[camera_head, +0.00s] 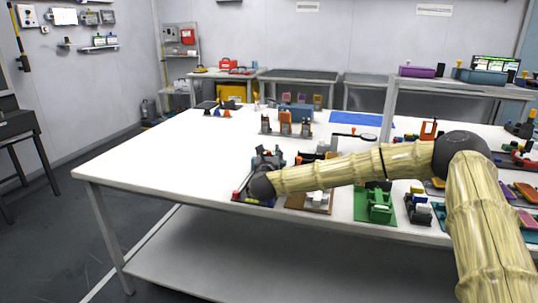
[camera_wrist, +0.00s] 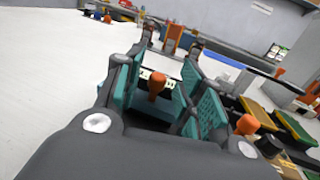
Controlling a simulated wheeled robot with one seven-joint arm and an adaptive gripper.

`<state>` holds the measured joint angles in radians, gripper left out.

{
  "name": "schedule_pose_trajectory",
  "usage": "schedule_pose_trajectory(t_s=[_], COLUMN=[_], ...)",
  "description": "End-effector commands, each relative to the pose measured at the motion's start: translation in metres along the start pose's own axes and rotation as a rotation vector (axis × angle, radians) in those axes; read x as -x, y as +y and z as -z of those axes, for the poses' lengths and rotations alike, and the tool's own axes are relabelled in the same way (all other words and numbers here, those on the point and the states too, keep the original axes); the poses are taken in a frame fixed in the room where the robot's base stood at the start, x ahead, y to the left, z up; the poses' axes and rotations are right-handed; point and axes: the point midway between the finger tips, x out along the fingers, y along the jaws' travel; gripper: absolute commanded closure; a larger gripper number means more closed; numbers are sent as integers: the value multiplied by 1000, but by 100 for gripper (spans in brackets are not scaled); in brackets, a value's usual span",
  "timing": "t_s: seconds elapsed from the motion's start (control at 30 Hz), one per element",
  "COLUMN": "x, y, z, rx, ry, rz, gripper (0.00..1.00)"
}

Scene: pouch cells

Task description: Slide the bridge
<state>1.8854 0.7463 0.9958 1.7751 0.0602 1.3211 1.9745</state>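My gripper (camera_wrist: 158,72) is open, with its teal-padded fingers spread on either side of an orange-topped knob (camera_wrist: 157,79). The knob stands upright between the fingers; I cannot tell whether either pad touches it. In the head view my gripper (camera_head: 267,160) is low over the near-left part of the table, and my wrist hides most of the small fixture there. I cannot tell for sure which part is the bridge. The base under the knob is mostly hidden by my gripper.
A grey fixture with an orange block (camera_head: 286,122) stands beyond my gripper on the white table (camera_head: 150,160). A green fixture (camera_head: 375,205) and several other small devices stand to the right. A blue mat (camera_head: 360,119) lies farther back. The table's left side is clear.

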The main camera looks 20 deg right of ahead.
Motion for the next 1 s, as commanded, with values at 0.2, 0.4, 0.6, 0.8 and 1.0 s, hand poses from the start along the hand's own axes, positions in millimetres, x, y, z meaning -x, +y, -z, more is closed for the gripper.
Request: schedule_pose_trajectory(t_s=[0.2, 0.4, 0.6, 0.8, 1.0], x=[15, 50, 86, 110, 119], y=[0, 1, 0, 0, 0], z=[1, 1, 1, 0, 0], rx=[0, 0, 0, -1, -1], ry=[1, 2, 1, 1, 0], rz=[-2, -3, -2, -1, 1], gripper=[61, 61, 61, 61, 61])
